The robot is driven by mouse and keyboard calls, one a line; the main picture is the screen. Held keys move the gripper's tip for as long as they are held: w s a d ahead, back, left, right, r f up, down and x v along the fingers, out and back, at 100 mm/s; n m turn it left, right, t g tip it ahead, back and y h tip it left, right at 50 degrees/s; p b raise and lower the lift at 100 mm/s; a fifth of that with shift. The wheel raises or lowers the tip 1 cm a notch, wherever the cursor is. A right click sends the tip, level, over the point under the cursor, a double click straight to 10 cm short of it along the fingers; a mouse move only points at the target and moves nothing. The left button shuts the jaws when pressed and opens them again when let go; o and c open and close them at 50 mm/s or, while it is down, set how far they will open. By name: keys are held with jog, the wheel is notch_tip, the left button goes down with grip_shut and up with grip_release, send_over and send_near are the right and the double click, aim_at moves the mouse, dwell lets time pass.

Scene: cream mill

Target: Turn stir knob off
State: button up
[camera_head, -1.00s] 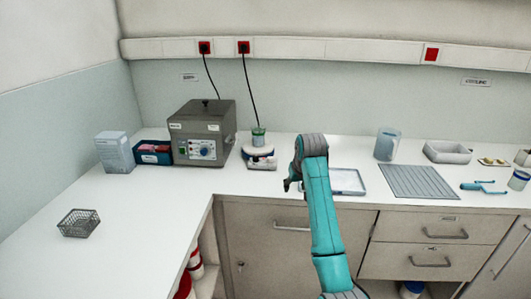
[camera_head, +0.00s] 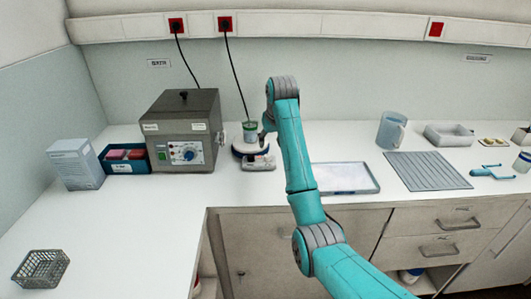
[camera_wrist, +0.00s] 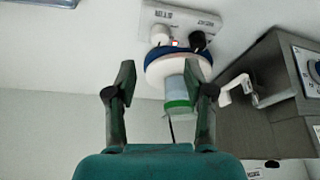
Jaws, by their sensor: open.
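The stirrer (camera_head: 243,150) is a white hotplate unit with a blue-rimmed round plate and a front panel (camera_head: 262,163), standing on the counter right of the grey box. In the wrist view, upside down, its panel (camera_wrist: 180,14) carries a white knob (camera_wrist: 160,33) and a black knob (camera_wrist: 198,41). The panel lettering is too small to read surely. A beaker with a green band (camera_head: 250,128) stands on the plate. My gripper (camera_wrist: 161,72) is open and empty, with the plate and beaker seen between and beyond its fingers. It touches neither knob visibly. In the head view my arm partly hides it.
The grey control box (camera_head: 182,128) stands close left of the stirrer, with a blue bin (camera_head: 125,165) beyond it. A white tray (camera_head: 343,178) lies right of the stirrer. A black cord (camera_head: 237,75) hangs behind. The left counter is mostly clear.

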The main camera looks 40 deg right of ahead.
aim_at(268, 155)
jog(key=x, duration=0.8)
jog(key=shift+w+f, duration=0.1)
jog(key=shift+f, duration=0.2)
grip_shut()
